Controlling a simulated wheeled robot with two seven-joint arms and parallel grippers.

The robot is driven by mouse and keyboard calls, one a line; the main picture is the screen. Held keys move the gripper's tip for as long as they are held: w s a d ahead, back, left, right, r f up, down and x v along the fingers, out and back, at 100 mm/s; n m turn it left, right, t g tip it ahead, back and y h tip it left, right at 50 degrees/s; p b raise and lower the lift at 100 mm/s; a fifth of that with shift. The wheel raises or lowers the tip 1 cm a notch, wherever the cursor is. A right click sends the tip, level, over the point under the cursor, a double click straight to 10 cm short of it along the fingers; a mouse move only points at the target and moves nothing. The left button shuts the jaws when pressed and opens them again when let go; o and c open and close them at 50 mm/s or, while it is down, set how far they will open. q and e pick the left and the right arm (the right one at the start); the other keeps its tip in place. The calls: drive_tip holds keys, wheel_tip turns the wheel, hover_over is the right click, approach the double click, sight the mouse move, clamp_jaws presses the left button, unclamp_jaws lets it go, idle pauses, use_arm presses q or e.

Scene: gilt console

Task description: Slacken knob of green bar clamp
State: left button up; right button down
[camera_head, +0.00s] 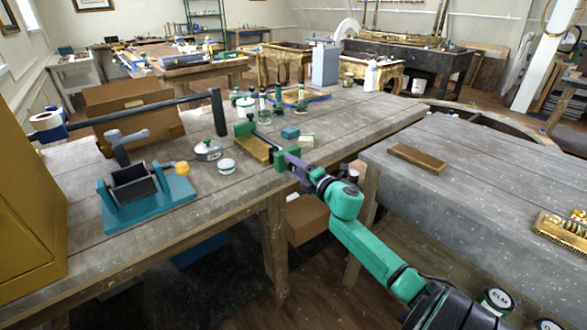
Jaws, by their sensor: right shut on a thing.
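The green bar clamp (244,129) lies near the front edge of the left workbench, with a dark bar between its green ends. A yellowish-brown block (254,149) sits between or beside its jaws; I cannot tell whether they press on it. My right gripper (287,160) reaches in from the lower right and is shut at the clamp's near end, on its knob. The knob itself is mostly hidden by the fingers. My left gripper is out of view.
Bottles (278,97) and a teal block (290,132) stand beyond the clamp. A gap separates this bench from the right table (455,210).

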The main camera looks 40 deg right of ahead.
drive_tip(key=shift+d+r, duration=0.1)
drive_tip(key=shift+r, duration=0.4)
drive_tip(key=shift+c, duration=1.5)
unclamp_jaws()
drive_tip(key=shift+w+f, duration=0.35)
drive_tip(key=shift+f, duration=0.1)
drive_tip(key=s+b, duration=0.1)
drive_tip(key=s, duration=1.3)
drive_tip(key=shift+s+a, duration=0.2)
drive_tip(key=shift+s, duration=0.05)
